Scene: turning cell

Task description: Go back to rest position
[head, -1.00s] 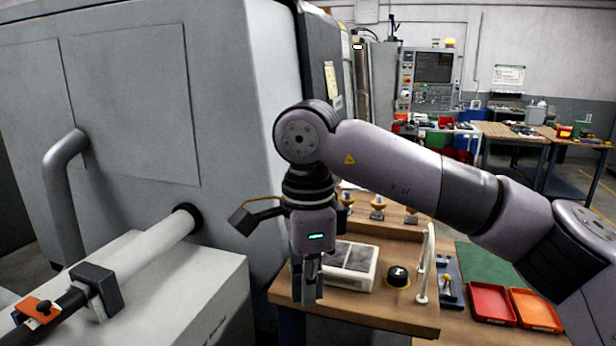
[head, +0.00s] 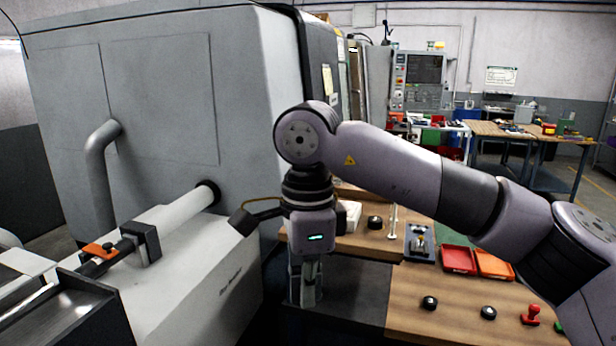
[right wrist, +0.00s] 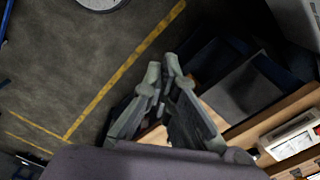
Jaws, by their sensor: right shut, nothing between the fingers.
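My right gripper (head: 308,290) hangs pointing down in the middle of the head view, at the end of my right arm that comes in from the right. Its fingers are shut with nothing between them. It is in front of the near edge of the wooden bench (head: 400,290), apart from it in the picture. In the right wrist view the gripper (right wrist: 166,72) shows its two fingertips close together over the dark floor and a yellow floor line. My left gripper is not in view.
A large grey machine (head: 165,100) fills the left, with a white bar feeder unit (head: 215,290) before it. The bench holds red and orange trays (head: 458,260), black knobs (head: 429,303) and a red stamp (head: 530,315). Other workbenches (head: 500,130) stand at the back right.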

